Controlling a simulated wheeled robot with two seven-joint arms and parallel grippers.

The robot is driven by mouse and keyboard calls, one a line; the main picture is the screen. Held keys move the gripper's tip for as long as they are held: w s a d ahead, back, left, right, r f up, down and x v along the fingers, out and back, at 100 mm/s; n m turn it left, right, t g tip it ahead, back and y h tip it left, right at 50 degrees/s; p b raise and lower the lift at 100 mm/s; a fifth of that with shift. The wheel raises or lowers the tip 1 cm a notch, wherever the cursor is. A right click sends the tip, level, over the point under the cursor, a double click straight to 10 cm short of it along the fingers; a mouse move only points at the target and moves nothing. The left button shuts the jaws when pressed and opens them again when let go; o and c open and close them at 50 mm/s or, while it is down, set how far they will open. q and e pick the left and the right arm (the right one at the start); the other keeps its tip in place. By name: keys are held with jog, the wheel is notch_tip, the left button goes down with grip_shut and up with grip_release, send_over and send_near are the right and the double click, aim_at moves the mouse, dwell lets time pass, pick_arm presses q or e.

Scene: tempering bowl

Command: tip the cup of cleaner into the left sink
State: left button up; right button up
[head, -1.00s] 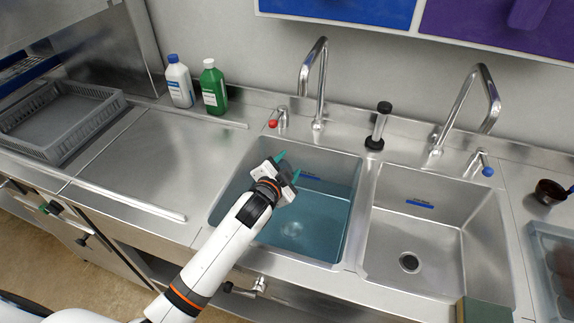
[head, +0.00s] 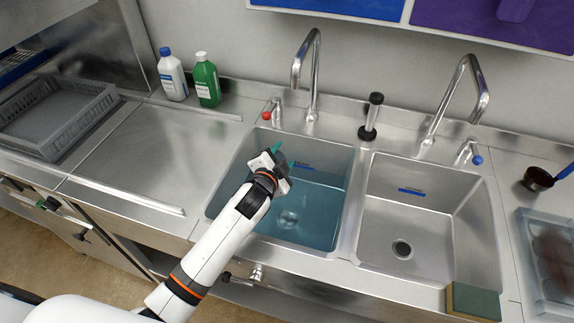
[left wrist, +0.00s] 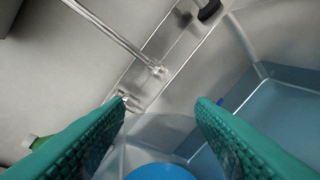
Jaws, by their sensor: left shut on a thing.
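My left gripper (head: 283,157) has teal fingers and is over the back left part of the left sink (head: 338,224). The left sink holds blue-tinted water, with a faint round shape under it. In the left wrist view, the fingers of my left gripper (left wrist: 163,103) stand on both sides of a clear cup with a round blue patch of cleaner (left wrist: 160,172) at the bottom edge. The gripper is shut on this cup. In the head view the gripper hides the cup, so its tilt is hard to tell. My right gripper is not in view.
The empty right sink (head: 432,222) has an open drain. Tall taps (head: 314,75) rise behind both sinks. A black-ended clear tube (head: 372,115) stands between them. White (head: 172,76) and green (head: 206,80) bottles stand at back left. A sponge (head: 473,302) lies at the front right.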

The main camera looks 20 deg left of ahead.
pick_arm(q)
jog(key=shift+r, duration=0.1)
jog(key=shift+r+m+p, duration=0.1)
jog(key=shift+m+p, duration=0.2)
jog(key=shift+p, duration=0.4)
jog(key=shift+d, duration=0.1)
dwell(0.3)
jog(key=shift+m+y+p, duration=0.4)
jog(key=shift+m+p, duration=0.1)
jog(key=shift+p, duration=0.05)
jog(key=shift+d, duration=0.1)
